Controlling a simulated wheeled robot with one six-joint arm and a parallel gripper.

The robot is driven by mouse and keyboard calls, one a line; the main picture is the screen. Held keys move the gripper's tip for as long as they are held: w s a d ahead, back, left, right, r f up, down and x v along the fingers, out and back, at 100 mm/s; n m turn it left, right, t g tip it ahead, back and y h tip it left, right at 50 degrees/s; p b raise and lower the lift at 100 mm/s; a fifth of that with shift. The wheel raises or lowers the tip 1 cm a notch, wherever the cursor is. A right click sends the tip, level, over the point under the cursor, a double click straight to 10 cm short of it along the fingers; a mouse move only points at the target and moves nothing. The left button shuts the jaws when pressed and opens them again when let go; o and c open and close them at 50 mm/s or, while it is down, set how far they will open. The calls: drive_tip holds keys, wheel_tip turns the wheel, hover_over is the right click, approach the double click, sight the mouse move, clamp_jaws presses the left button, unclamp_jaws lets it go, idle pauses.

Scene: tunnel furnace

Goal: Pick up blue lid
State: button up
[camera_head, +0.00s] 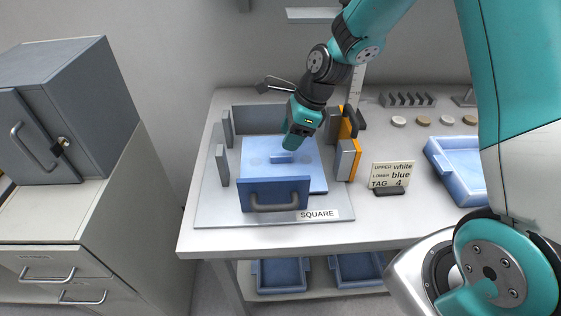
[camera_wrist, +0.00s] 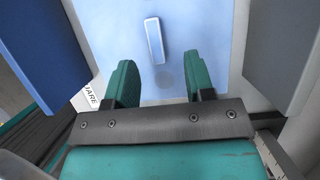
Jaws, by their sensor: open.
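The blue lid (camera_head: 258,172) is a flat light-blue plate lying on a square fixture in the head view. A small raised bar handle (camera_head: 281,157) is at its middle. In the wrist view the lid (camera_wrist: 205,30) fills the upper middle, and its bar handle (camera_wrist: 154,40) stands ahead of the fingertips, roughly in line with the gap between them. My gripper (camera_head: 298,146) is above the lid, close to the handle. In the wrist view its green fingers (camera_wrist: 161,72) are apart with nothing between them. The exact height above the handle is hard to judge.
A dark blue front panel (camera_head: 272,187) with a grey handle stands before the lid. Grey and orange uprights (camera_head: 346,157) rise close to its right. A tag sign (camera_head: 391,174) and a blue tray (camera_head: 457,174) lie further right. A grey cabinet (camera_head: 75,115) stands left.

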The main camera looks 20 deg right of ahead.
sight(281, 154)
drive_tip(key=x, duration=0.5)
drive_tip(key=shift+s+a+f+p, duration=0.1)
drive_tip(key=shift+s+f+p, duration=0.05)
drive_tip(key=shift+s+p, duration=0.2)
drive_tip(key=shift+w, duration=0.1)
clamp_jaws()
